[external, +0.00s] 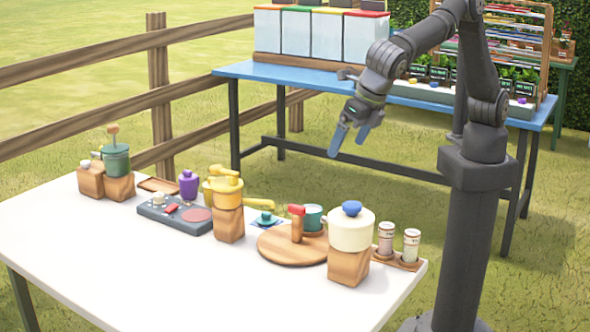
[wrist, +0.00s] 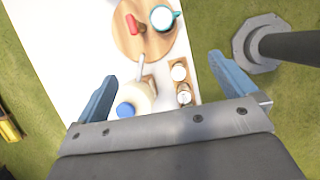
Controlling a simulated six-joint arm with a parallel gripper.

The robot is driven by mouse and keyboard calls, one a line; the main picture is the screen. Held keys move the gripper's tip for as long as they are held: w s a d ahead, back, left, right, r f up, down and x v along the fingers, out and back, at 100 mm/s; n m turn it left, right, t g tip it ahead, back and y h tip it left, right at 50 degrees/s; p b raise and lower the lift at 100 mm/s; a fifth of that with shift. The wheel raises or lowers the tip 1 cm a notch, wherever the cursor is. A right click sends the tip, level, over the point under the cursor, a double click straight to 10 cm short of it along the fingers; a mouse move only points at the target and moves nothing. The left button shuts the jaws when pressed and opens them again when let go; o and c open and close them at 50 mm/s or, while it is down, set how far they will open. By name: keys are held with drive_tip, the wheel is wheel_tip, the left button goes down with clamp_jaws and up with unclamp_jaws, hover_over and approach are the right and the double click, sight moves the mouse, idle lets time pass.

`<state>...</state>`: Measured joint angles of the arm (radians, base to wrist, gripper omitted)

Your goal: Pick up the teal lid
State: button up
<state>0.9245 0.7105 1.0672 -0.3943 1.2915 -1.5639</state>
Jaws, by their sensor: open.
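The teal lid (external: 265,218) is small, with a knob on top. It lies on a small blue mat near the middle of the table's far side, left of the round wooden board (external: 275,243). I cannot make it out in the wrist view. My gripper (external: 353,140) is open and empty, raised in the air well above the table, tilted downward. In the wrist view its two blue fingers (wrist: 162,70) are spread wide, above the table's end with the cream pot (wrist: 138,97), away from the lid.
A teal mug (external: 313,217) and a red-topped wooden tool (external: 297,222) stand on the board. The cream pot, with a blue knob, and two shakers (external: 398,243) stand at right. The table's front (external: 150,285) is clear.

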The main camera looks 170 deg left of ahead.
drive_tip(key=c, duration=1.1)
drive_tip(key=m+t, duration=0.6)
drive_tip(key=m, duration=1.1)
approach(267, 212)
drive_tip(key=x, duration=0.9)
drive_tip(key=shift+r, duration=0.1)
